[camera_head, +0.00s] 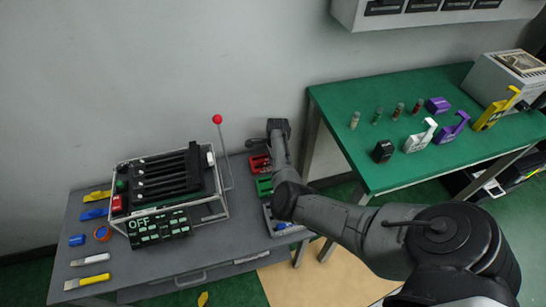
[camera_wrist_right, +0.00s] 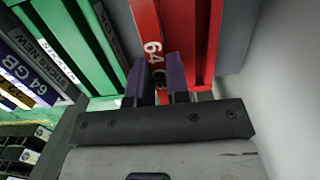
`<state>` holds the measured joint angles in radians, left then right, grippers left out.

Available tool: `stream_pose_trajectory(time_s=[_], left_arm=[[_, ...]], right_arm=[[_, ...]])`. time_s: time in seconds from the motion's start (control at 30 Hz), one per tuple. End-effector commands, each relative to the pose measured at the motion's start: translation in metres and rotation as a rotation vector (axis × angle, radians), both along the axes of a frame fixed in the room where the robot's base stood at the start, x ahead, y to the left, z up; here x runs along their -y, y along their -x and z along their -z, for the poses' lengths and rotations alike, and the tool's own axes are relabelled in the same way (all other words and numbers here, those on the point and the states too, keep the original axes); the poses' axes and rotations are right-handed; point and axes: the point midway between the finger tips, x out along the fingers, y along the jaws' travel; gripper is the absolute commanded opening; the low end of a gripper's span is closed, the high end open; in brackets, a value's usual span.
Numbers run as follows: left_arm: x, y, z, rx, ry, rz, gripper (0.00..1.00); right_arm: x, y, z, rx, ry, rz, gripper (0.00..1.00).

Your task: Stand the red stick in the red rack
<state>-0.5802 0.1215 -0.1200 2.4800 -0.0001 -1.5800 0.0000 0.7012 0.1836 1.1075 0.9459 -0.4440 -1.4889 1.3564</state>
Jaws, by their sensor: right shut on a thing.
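In the right wrist view, my right gripper (camera_wrist_right: 158,80) has its two fingers closed around the lower end of the red stick (camera_wrist_right: 152,35), which carries a white "64 G" marking. The red rack (camera_wrist_right: 206,40) is right beside the stick, and I cannot tell whether the stick is seated in it. In the head view the red rack (camera_head: 259,163) is at the grey table's right end, partly hidden by my right arm. The right fingertips cannot be made out there. My left gripper is not in view.
A green rack (camera_head: 264,187) stands beside the red one, close to my right arm. A lever fixture with a red knob (camera_head: 217,119) and a black display box (camera_head: 160,226) fills the grey table's middle. A green table (camera_head: 400,100) stands at right. A wall is close behind.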

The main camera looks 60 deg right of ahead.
Motion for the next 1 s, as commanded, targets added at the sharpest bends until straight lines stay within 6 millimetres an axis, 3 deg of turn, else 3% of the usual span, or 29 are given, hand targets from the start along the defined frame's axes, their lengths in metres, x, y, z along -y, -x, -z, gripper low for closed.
stream_pose_trajectory(time_s=[0.5, 0.53, 0.8, 1.0], left_arm=[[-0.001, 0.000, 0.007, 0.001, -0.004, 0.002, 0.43], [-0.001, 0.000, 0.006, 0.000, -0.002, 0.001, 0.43], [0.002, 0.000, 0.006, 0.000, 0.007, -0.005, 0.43], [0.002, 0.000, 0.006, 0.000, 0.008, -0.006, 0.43]], right_arm=[[0.000, 0.000, 0.013, 0.001, 0.001, 0.000, 0.00], [0.000, 0.000, 0.012, 0.001, 0.001, 0.000, 0.19], [0.000, 0.000, 0.012, 0.000, 0.000, 0.000, 0.45], [0.000, 0.000, 0.012, 0.000, 0.000, 0.000, 0.46]])
